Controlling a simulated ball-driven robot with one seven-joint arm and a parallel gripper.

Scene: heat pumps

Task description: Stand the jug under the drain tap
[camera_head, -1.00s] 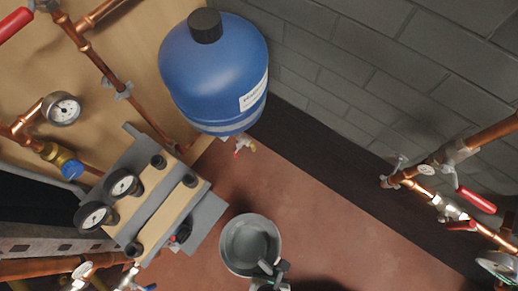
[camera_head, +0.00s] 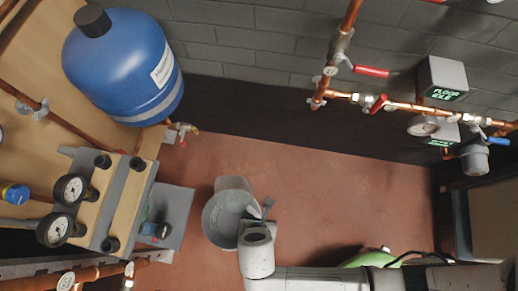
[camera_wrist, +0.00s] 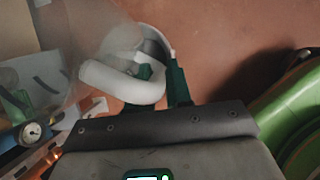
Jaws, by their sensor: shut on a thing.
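The grey jug (camera_head: 224,214) shows from above in the head view, in the lower middle over the reddish floor. My gripper (camera_head: 265,208) is at its right side, shut on its handle. In the wrist view the pale looped handle (camera_wrist: 122,82) lies at my dark green fingers (camera_wrist: 162,78), and part of the jug body looks see-through. I cannot tell whether the jug touches the floor. A small brass tap (camera_head: 186,130) with a red lever is below the blue tank (camera_head: 125,67), up and left of the jug and apart from it.
A gauge block (camera_head: 115,200) with a grey base stands left of the jug. Copper pipes with red levers (camera_head: 371,72) run along the wall at upper right. A green rounded object (camera_head: 368,258) lies at lower right. Floor is clear in the middle and right.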

